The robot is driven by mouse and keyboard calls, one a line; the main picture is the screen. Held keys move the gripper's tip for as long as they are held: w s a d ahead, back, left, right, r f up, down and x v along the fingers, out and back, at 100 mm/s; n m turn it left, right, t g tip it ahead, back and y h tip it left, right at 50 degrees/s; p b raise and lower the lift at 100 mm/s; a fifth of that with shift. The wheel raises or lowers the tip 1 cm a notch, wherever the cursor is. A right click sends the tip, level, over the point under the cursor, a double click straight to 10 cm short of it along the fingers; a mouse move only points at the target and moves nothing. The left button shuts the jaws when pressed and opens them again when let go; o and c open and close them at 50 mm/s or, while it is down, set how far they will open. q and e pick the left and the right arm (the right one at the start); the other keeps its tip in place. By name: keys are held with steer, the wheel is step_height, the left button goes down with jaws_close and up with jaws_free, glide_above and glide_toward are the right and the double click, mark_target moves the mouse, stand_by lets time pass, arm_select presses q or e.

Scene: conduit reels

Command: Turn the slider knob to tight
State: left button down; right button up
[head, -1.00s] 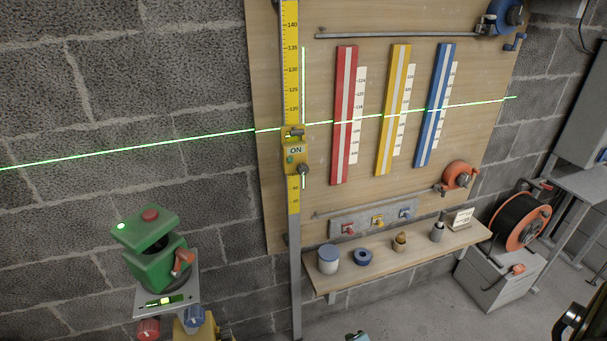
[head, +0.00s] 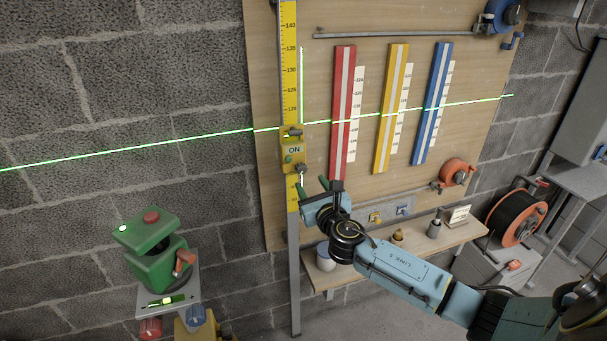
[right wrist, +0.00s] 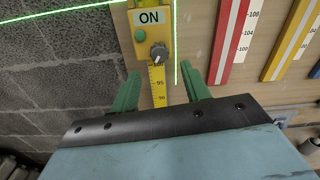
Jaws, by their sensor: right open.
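The slider (head: 293,157) is a yellow box marked ON on the yellow vertical scale (head: 290,70). Its dark round knob (head: 301,168) sits at the box's lower right, and no tight marking is readable. In the right wrist view the grey knob (right wrist: 159,52) is just above and between the green fingertips, with a pale mark on its face. My right gripper (head: 312,187) is open and empty, a little below the knob and apart from it. In the right wrist view its green fingers (right wrist: 158,78) stand either side of the scale. My left gripper is out of view.
Red (head: 343,110), yellow (head: 391,110) and blue (head: 432,105) strips hang on the board to the right. A shelf (head: 460,241) with small items lies below, partly behind my right arm. A green device (head: 158,262) stands at lower left. A green laser line crosses the slider.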

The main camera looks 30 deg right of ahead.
mark_target(303, 172)
steer(key=b+x, duration=0.1)
steer(key=x, duration=0.6)
steer(key=shift+a, duration=0.1)
steer(key=c, duration=1)
